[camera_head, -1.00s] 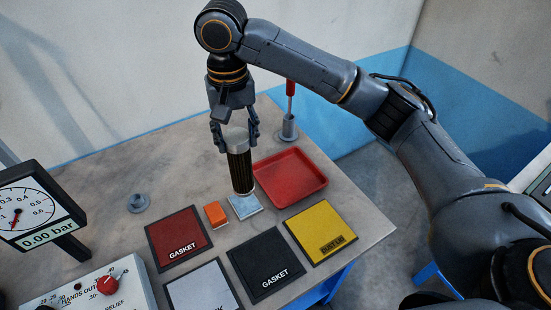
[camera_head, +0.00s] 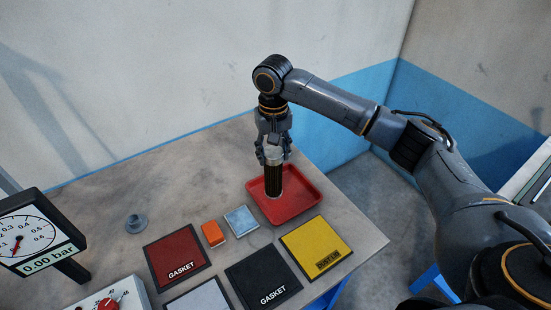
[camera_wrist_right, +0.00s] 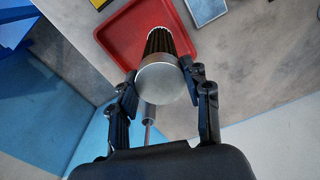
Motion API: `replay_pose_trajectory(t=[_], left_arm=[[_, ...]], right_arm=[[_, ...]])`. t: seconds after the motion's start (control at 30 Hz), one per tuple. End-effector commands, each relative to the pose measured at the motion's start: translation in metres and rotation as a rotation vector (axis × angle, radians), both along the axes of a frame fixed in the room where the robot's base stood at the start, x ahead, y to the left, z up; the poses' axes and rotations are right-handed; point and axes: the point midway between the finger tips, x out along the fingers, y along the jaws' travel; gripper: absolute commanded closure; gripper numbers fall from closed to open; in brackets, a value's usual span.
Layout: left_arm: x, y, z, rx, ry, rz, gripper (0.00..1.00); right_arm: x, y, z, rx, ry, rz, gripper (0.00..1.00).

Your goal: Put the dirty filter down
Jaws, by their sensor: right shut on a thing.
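The dirty filter (camera_head: 274,180) is a dark pleated cylinder with pale metal end caps. It is upright, with its lower end over the floor of the red tray (camera_head: 309,193); I cannot tell whether it touches the tray. My right gripper (camera_head: 274,156) is shut on the filter's upper end from above. In the right wrist view the round silver cap of the filter (camera_wrist_right: 160,83) sits between the two fingers of the right gripper (camera_wrist_right: 159,78), with the red tray (camera_wrist_right: 113,37) beyond. My left gripper is not in view.
An orange block (camera_head: 213,233) and a pale blue pad (camera_head: 241,220) lie left of the tray. Red (camera_head: 176,257), black (camera_head: 262,280) and yellow (camera_head: 316,246) mats lie in front. A gauge (camera_head: 27,237) stands at the left. Bare bench (camera_head: 190,180) is clear behind.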

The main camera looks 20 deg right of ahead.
Motion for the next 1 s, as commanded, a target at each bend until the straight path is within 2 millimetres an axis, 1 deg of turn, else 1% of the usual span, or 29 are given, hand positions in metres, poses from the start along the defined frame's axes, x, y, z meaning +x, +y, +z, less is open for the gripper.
replay_pose_trajectory(t=[0.07,0.1,0.2,0.3,0.67,0.7,0.77,0.8,1.0], left_arm=[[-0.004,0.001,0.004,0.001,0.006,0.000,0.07],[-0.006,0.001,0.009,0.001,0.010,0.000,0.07],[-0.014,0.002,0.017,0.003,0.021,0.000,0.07],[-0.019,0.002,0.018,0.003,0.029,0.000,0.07],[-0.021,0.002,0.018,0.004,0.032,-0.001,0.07],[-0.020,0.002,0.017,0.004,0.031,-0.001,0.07],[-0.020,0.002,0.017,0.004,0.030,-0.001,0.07],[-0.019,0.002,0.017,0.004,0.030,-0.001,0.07],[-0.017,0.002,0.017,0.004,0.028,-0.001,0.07]], right_arm=[[0.002,-0.008,-0.007,-0.003,0.002,-0.004,1.00],[0.002,-0.008,-0.012,-0.003,0.004,-0.002,1.00],[0.002,-0.007,-0.026,-0.004,0.002,-0.002,1.00],[0.002,-0.007,-0.036,-0.003,0.000,-0.001,1.00],[0.002,-0.006,-0.040,-0.001,0.000,0.000,1.00],[0.002,-0.007,-0.041,-0.002,0.000,0.000,0.44],[0.002,-0.007,-0.041,-0.002,0.000,0.000,0.32],[0.002,-0.007,-0.041,-0.002,0.000,0.000,0.29],[0.002,-0.007,-0.041,-0.002,0.000,-0.001,0.29]])
